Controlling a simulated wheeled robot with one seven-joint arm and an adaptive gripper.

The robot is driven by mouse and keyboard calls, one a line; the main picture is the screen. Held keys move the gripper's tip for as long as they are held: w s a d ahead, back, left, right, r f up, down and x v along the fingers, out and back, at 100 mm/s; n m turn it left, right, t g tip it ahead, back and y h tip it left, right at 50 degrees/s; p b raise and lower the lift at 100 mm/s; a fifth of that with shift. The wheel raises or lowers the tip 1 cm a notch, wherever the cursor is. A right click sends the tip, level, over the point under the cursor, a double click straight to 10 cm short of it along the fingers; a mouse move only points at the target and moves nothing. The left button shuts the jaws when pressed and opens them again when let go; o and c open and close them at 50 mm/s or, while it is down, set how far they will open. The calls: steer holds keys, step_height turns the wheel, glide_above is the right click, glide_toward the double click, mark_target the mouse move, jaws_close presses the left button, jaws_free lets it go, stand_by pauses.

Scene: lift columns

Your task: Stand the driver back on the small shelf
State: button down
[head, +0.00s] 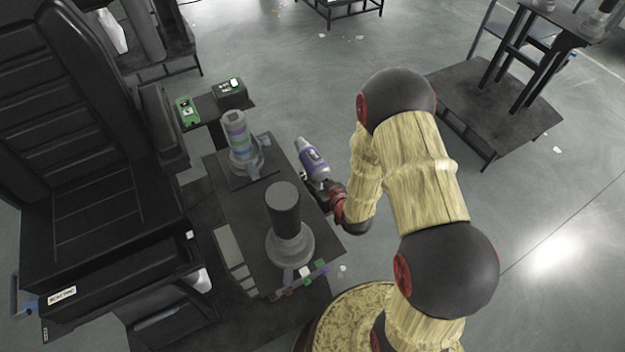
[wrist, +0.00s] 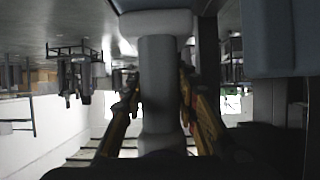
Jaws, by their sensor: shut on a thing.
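The driver (head: 313,160), purple and grey with a pale end, is in my gripper (head: 325,187) beside the right edge of the black column platform. In the head view it looks tilted. In the wrist view the fingers (wrist: 160,100) lie on both sides of a grey upright shaft (wrist: 158,65), which seems to be part of the driver. The fingers partly hide its lower part. A small black shelf (head: 208,112) stands at the upper left, beyond the platform and apart from the driver.
A green device (head: 187,112) and a black box (head: 232,94) stand on the small shelf. A striped column (head: 237,135) and a dark column (head: 284,212) rise from the platform (head: 250,208). A black seat (head: 95,190) is at the left. Open floor (head: 300,90) lies behind.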

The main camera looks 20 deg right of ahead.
steer(key=shift+w+f, duration=0.1)
steer(key=shift+f, duration=0.1)
steer(key=shift+f, duration=0.15)
steer(key=c, duration=1.4)
jaws_free()
steer(key=shift+s+r, duration=0.2)
steer(key=shift+s, duration=0.05)
steer(key=p+v, duration=0.3)
steer(key=v, duration=0.8)
steer(key=shift+s+d+r, duration=0.15)
steer(key=shift+s, duration=0.15)
